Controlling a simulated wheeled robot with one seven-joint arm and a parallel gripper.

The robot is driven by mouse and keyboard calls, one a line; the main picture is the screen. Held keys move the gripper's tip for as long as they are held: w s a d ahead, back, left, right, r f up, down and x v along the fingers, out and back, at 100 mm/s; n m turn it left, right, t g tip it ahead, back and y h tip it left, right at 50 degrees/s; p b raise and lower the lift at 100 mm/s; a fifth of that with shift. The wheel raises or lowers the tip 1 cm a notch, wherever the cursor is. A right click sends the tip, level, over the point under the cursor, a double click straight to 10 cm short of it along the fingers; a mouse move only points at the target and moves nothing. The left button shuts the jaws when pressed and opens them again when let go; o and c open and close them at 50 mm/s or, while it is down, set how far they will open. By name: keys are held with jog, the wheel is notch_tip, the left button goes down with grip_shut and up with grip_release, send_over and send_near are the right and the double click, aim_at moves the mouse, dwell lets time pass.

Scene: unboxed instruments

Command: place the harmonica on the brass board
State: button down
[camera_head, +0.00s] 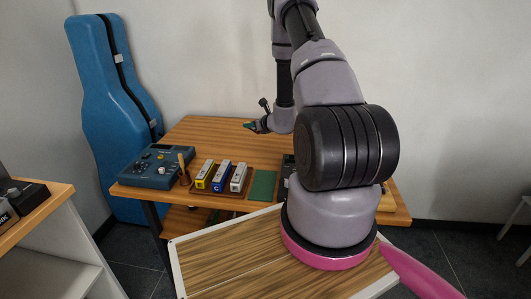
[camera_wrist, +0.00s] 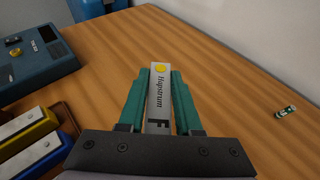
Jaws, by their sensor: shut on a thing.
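My gripper (camera_wrist: 160,92) has teal fingers shut on a grey harmonica (camera_wrist: 158,95) with a yellow dot, dark lettering and a big F. The harmonica lies lengthwise between the fingers, above the wooden table top. In the head view my gripper (camera_head: 251,126) is small, over the far part of the table, and the harmonica cannot be made out. No brass board shows clearly. A yellowish flat piece (camera_head: 388,204) at the table's right end is mostly hidden behind my arm, and I cannot tell if it is the board.
A brown tray (camera_head: 222,204) holds yellow, blue and grey bars at the front of the table (camera_head: 205,130). A green mat (camera_head: 263,185) lies beside it. A blue device (camera_head: 156,168) stands left. A small green-and-white item (camera_wrist: 286,111) lies right in the wrist view. Bare wood lies around it.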

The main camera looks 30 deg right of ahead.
send_over(255, 153)
notch_tip(255, 153, down, 7)
jog(key=shift+a+r, duration=0.1)
jog(key=shift+f, duration=2.55)
jog(key=shift+f, duration=0.2)
jog(key=c, duration=0.6)
grip_release()
jog(key=shift+r, duration=0.1)
